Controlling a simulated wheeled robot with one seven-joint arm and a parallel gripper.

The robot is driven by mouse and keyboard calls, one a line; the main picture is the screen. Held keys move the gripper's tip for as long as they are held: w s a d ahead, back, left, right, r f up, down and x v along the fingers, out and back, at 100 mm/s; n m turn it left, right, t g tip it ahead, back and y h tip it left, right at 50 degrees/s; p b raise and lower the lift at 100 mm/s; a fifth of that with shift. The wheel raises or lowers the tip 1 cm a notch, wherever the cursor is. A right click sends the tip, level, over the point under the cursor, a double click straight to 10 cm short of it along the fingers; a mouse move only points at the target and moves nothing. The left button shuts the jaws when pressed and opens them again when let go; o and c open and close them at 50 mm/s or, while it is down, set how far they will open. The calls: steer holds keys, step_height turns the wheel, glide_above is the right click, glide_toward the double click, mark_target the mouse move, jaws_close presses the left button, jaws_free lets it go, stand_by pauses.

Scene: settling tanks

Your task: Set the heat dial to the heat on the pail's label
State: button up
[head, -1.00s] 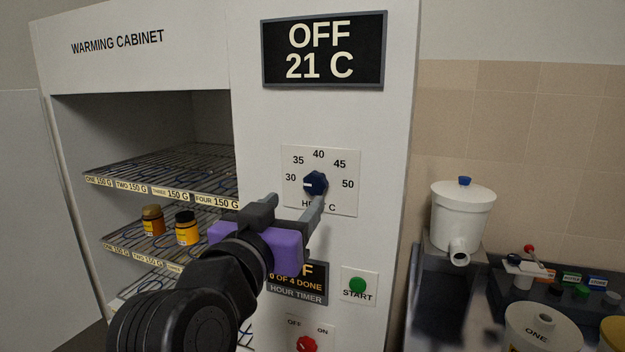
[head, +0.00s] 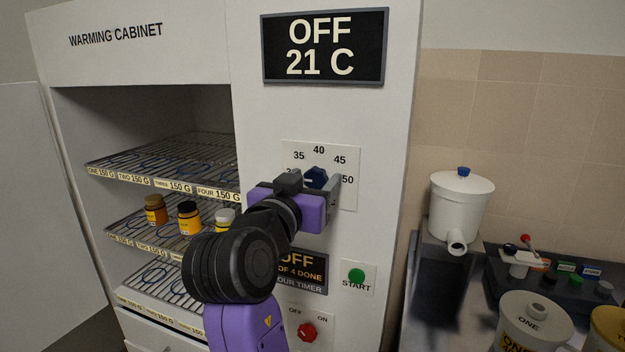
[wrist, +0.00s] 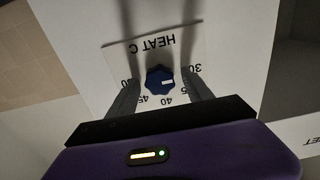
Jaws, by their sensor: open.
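The heat dial (head: 316,177) is a dark blue knob on a white plate marked 30 to 50 on the warming cabinet's front. It also shows upside down in the wrist view (wrist: 160,80), with its white mark toward the 30 side. My gripper (head: 314,187) is open, with one finger on each side of the dial; I cannot tell whether they touch it. It hides the 30 in the head view. A pail marked ONE (head: 534,312) stands at lower right; its yellow label is cut off and its heat is not readable.
The cabinet display (head: 324,48) reads OFF, 21 C. Below the dial are an hour timer (head: 300,272), a green START button (head: 356,276) and a red OFF/ON switch (head: 307,332). Jars stand on the wire shelf at left. A white lidded tank (head: 461,212) stands at right.

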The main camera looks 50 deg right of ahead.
steer(key=shift+c, duration=0.5)
jaws_close()
steer(key=shift+f, duration=0.1)
steer(key=shift+b, duration=0.5)
